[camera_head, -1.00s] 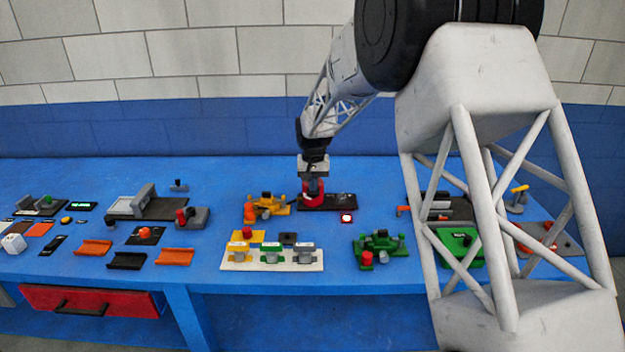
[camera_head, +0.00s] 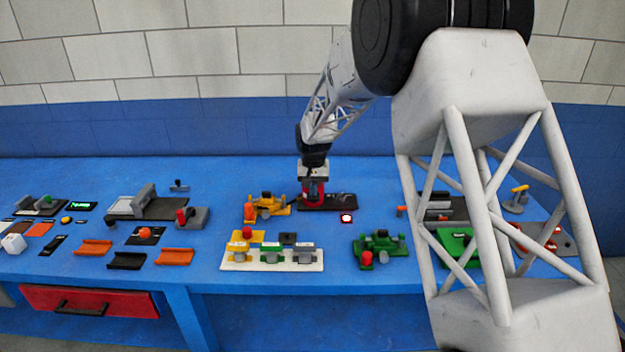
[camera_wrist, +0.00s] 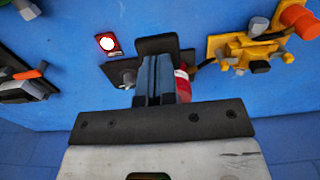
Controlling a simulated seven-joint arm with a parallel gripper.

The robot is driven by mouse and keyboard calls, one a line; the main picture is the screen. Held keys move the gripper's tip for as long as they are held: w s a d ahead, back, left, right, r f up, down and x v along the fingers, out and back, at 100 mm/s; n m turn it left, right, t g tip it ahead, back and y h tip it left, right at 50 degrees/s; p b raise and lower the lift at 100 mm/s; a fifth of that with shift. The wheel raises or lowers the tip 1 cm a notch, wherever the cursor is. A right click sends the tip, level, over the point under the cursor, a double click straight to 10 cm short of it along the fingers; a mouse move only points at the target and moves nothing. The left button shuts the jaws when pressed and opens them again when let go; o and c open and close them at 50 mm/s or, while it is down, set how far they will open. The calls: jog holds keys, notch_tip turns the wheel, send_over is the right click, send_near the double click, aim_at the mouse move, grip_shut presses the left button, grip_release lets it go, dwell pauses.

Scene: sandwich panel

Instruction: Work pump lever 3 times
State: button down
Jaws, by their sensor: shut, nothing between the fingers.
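A dark base plate (camera_head: 340,201) with a red and white cylinder (camera_head: 313,188) at its left end lies mid-table. My gripper (camera_head: 314,196) is down at the cylinder. In the wrist view, my gripper's shut fingers (camera_wrist: 156,80) are beside the red and white cylinder (camera_wrist: 183,86). A black piece (camera_wrist: 157,44) shows just beyond the fingertips; it could be the lever's end, but I cannot tell. The dark plate (camera_wrist: 122,72) is partly hidden behind the fingers. Whether they touch the lever is unclear.
A lit lamp with a red rim (camera_head: 347,217) is in front of the plate. A yellow fixture (camera_head: 266,206) stands close on the left. A white board with several blocks (camera_head: 272,266) and a green fixture (camera_head: 380,247) are nearer the front edge. Open blue table lies behind.

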jog(key=shift+f, duration=0.85)
dwell(0.4)
jog(key=shift+r, duration=3.85)
jog(key=shift+r, duration=0.1)
notch_tip(320, 180, up, 5)
jog(key=shift+f, duration=0.1)
